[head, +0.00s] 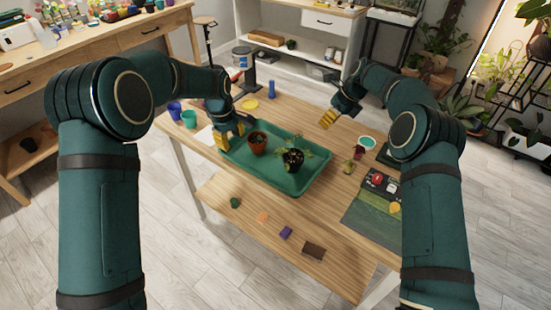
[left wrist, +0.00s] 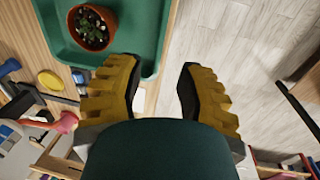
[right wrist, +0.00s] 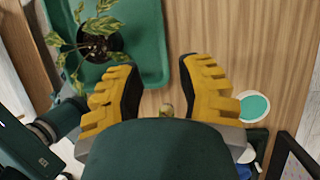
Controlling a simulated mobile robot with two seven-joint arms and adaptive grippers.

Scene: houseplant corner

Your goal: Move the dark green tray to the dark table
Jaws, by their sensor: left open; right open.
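The dark green tray (head: 270,176) lies on a light wooden table (head: 330,215). It holds a terracotta pot with a small plant (head: 257,143) and a dark pot with a leafy plant (head: 292,158). My left gripper (head: 229,135) is open at the tray's left end; in the left wrist view the tray's edge (left wrist: 148,70) lies just beyond the fingertips. My right gripper (head: 328,119) is open above the table behind the tray's right part; the right wrist view shows the tray's corner (right wrist: 150,65) beside its left finger. I cannot tell which table is the dark one.
Purple and green cups (head: 189,119) stand left of the tray. A dark mat (head: 372,218) with small items is on the right. Small blocks lie on the lower shelf.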

